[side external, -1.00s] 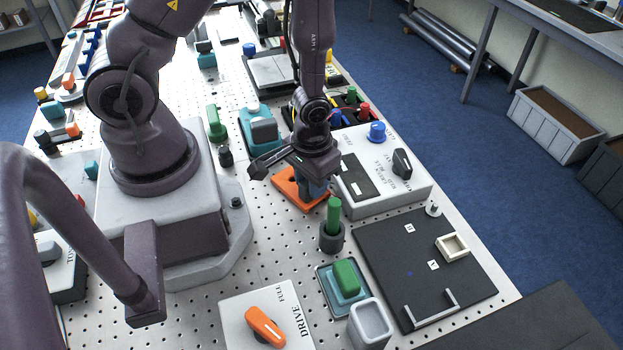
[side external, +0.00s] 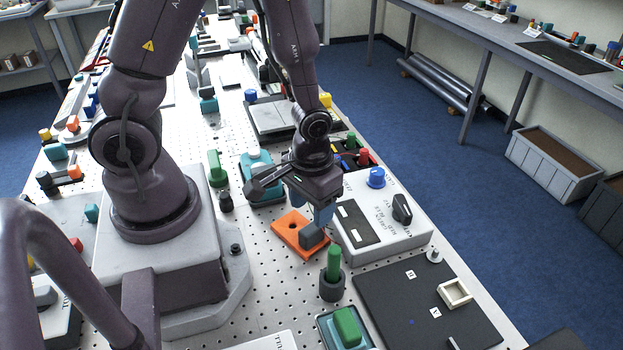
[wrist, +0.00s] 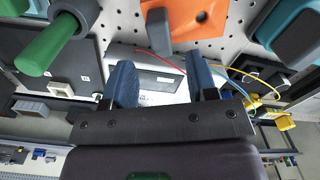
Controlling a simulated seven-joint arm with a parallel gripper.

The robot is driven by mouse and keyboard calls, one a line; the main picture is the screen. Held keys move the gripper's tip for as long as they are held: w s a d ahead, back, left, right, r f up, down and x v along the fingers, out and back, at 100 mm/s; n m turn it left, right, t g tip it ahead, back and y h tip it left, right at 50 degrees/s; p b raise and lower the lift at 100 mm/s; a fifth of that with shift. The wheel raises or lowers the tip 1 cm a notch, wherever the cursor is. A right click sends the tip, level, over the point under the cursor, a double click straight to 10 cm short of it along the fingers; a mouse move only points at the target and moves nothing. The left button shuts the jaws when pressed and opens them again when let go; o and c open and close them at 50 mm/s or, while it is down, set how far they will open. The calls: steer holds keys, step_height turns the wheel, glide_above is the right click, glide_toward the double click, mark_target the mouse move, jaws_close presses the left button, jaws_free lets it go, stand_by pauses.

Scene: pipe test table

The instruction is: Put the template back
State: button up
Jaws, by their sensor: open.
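An orange plate (side external: 292,230) with a round hole and a dark grey block (side external: 313,235) on its right end lies flat on the perforated table. I cannot tell for sure that it is the template. The orange plate (wrist: 205,18) and its grey block (wrist: 159,30) also show at the top of the wrist view. My gripper (side external: 323,212) is just above and behind the block, close to the white control box. In the wrist view its blue fingers (wrist: 161,82) are apart with nothing between them, and the block lies beyond the tips.
The white control box (side external: 405,240) with blue and black knobs stands right of the plate. A green peg in a dark holder (side external: 332,275) stands in front. A black board (side external: 420,300) carries a cream square frame (side external: 455,293). A teal fixture (side external: 262,180) stands behind left.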

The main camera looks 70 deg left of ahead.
steer(key=s+r+m+t, duration=0.2)
steer(key=r, duration=1.1)
steer(key=s+r+m+t, duration=0.2)
steer(key=r+t, duration=0.1)
steer(key=r, duration=1)
steer(key=shift+s+a+m+t, duration=0.15)
steer(key=shift+a+m+t, duration=0.05)
steer(key=shift+m+t, duration=0.1)
steer(key=shift+r, duration=0.1)
